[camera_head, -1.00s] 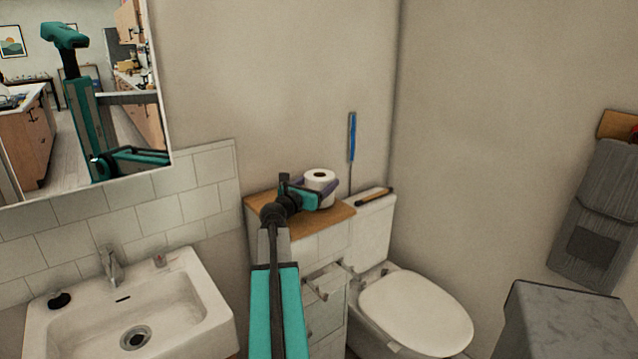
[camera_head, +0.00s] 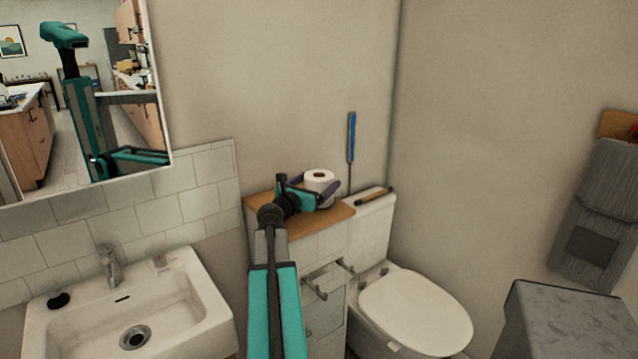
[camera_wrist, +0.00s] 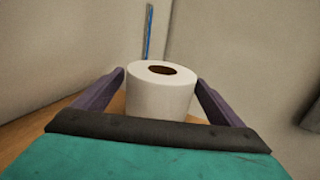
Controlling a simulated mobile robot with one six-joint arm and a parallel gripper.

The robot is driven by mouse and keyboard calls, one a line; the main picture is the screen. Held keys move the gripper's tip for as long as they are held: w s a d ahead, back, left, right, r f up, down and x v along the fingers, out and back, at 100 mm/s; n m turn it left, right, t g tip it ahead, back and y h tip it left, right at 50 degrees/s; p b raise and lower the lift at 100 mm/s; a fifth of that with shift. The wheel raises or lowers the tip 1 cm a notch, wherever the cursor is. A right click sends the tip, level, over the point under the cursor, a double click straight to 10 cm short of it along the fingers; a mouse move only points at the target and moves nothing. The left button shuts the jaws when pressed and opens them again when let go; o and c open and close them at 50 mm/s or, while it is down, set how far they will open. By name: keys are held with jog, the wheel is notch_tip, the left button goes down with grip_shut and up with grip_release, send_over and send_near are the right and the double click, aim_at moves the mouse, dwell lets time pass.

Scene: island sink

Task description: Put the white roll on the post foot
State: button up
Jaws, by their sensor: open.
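The white roll (camera_head: 319,180) stands upright on the wooden top of the small cabinet in the head view. In the wrist view the white roll (camera_wrist: 160,92) shows its dark core hole on top and sits between my two fingers. My gripper (camera_head: 322,187) is open around the roll, one finger on each side. I cannot make out the post foot for certain; a thin post with a blue upper part (camera_head: 351,138) stands behind the cabinet.
The wooden cabinet top (camera_head: 262,203) bears the roll. A toilet (camera_head: 415,310) stands to the right, with a dark-tipped stick (camera_head: 375,197) on its tank. A sink (camera_head: 185,300) is at the left, below a mirror (camera_head: 120,60). Metal holders (camera_head: 318,290) stick out from the cabinet front.

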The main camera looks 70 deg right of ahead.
jog(key=shift+w+a+b, duration=0.2)
jog(key=shift+w+a, duration=0.1)
jog(key=shift+a, duration=1.5)
jog(key=shift+w+a+b, duration=0.25)
jog(key=shift+w+a, duration=0.1)
jog(key=shift+a, duration=1.5)
jog(key=shift+w+a+b, duration=0.2)
jog(key=shift+w+a, duration=0.1)
jog(key=shift+a, duration=1.5)
